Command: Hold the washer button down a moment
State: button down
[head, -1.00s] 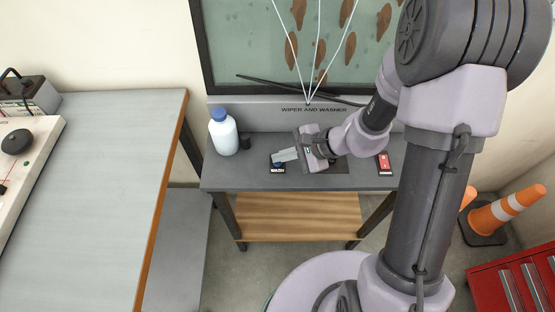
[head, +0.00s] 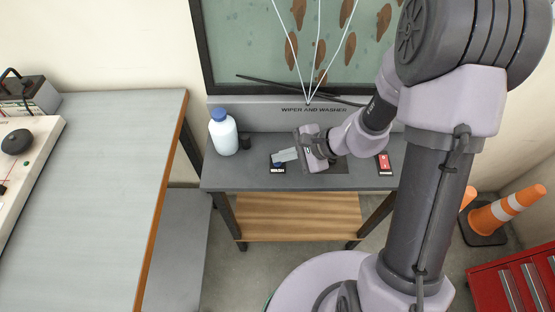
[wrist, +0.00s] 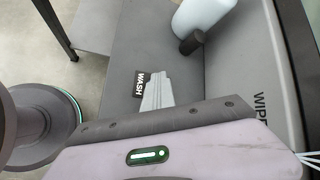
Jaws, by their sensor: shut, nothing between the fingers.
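The washer button's dark plate with its white WASH label (head: 277,170) is at the left front of the grey bench top in the head view. The label also shows in the wrist view (wrist: 141,84). My gripper (head: 280,157) is shut and empty, its pale fingertips directly over the button. Only a sliver of blue shows under the fingertips, and the rest of the button is hidden. The tips look in contact with it, but how far it is pressed cannot be seen. In the wrist view the shut fingers (wrist: 157,90) cover the area beside the label.
A white bottle with a blue cap (head: 223,133) and a small dark cylinder (head: 245,143) stand left of the button. A red switch (head: 384,162) is at the right. Behind, three pale streams (head: 318,60) fan up the brown-spotted glass above a black wiper (head: 300,88).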

jog(key=shift+r, duration=0.1)
jog(key=shift+r+p, duration=0.5)
jog(key=shift+r, duration=0.2)
notch_tip(320, 180, up, 5)
jog(key=p, duration=0.3)
jog(key=shift+r+p, duration=0.1)
jog(key=shift+p, duration=0.2)
